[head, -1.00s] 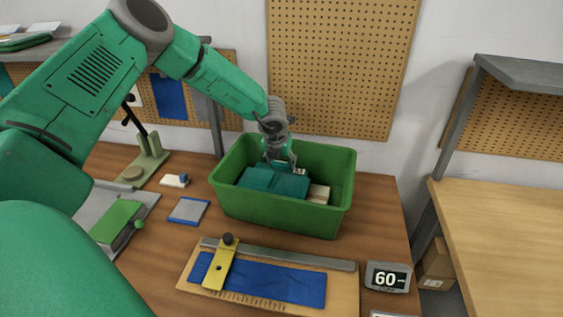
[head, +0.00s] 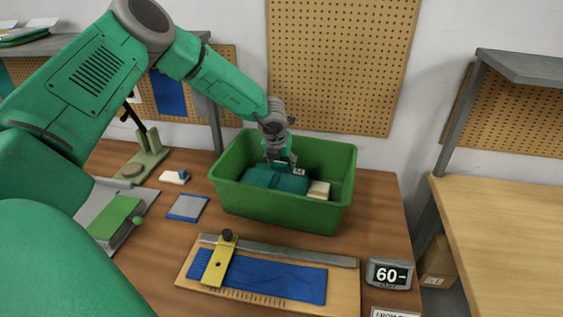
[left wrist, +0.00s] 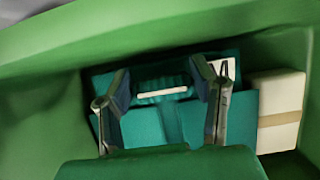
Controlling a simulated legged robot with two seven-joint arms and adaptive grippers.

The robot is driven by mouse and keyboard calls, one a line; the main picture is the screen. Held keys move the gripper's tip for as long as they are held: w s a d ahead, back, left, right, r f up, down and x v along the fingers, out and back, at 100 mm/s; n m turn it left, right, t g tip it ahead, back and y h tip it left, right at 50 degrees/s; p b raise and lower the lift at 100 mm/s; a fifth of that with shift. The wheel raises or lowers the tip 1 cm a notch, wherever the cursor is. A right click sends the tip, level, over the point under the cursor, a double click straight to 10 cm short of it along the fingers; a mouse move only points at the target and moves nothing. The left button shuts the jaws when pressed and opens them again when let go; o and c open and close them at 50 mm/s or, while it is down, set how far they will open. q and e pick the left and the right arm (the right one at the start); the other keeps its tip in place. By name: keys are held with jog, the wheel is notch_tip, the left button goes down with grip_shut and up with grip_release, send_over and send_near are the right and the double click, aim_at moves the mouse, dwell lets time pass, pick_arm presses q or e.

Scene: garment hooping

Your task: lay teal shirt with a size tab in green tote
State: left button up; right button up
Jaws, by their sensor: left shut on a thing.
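The teal shirt (head: 275,180) is folded into a flat bundle and is inside the green tote (head: 285,212), below its rim. My left gripper (head: 279,164) reaches down into the tote and is shut on the shirt. In the left wrist view, my gripper's two fingers (left wrist: 163,100) stand either side of a ribbed teal part of the shirt (left wrist: 150,125) with a pale strip on it. A small white tab with black marks (left wrist: 223,68) shows beside the right finger. Whether the shirt rests on the tote floor is hidden. My right gripper is not in view.
A cream block with a tan band (head: 319,190) lies in the tote, right of the shirt. A ruler board with blue cloth (head: 270,280) and a display reading 60 (head: 389,273) stand in front. A blue-edged pad (head: 187,207) lies left of the tote.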

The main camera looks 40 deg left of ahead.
pick_arm(q)
jog(key=shift+f+b, duration=0.3)
jog(key=shift+f, duration=0.2)
jog(key=o, duration=1.3)
jog(key=shift+o, duration=0.2)
jog(key=shift+r+p, duration=3.25)
jog(key=shift+r, duration=0.8)
notch_tip(320, 180, up, 10)
jog(key=p, duration=0.8)
